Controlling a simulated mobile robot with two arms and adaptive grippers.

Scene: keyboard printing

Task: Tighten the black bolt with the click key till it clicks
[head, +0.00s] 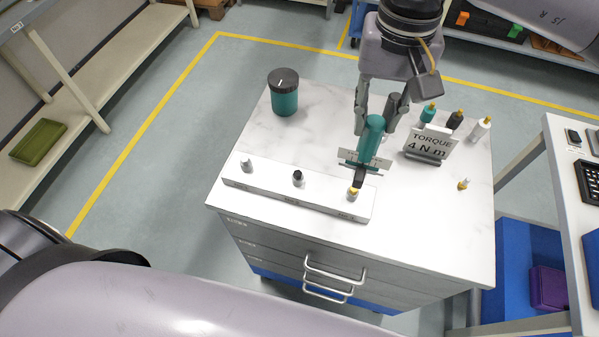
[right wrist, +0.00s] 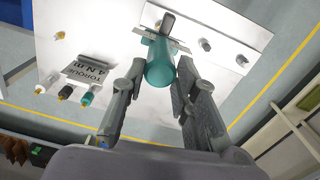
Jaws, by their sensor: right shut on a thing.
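A white bar (head: 325,200) on the cabinet top carries three bolts in a row: a grey one (head: 247,165) at left, the black bolt (head: 298,177) in the middle and a brass-coloured one (head: 353,193) at right. My right gripper (head: 374,122) is shut on a teal-handled tool (head: 371,138), which looks like the click key; its handle also shows between the fingers in the right wrist view (right wrist: 160,66). The tool has a flat metal crosspiece and a dark shaft pointing down close to the brass-coloured bolt. Whether they touch cannot be told. My left gripper is out of view.
A sign (head: 430,144) reads "TORQUE 4 N m". Teal, black and white pieces (head: 455,120) with yellow tips stand behind it. A small brass-coloured piece (head: 463,184) lies at right. A teal jar (head: 285,100) with a dark lid stands at back left. The marble top between is clear.

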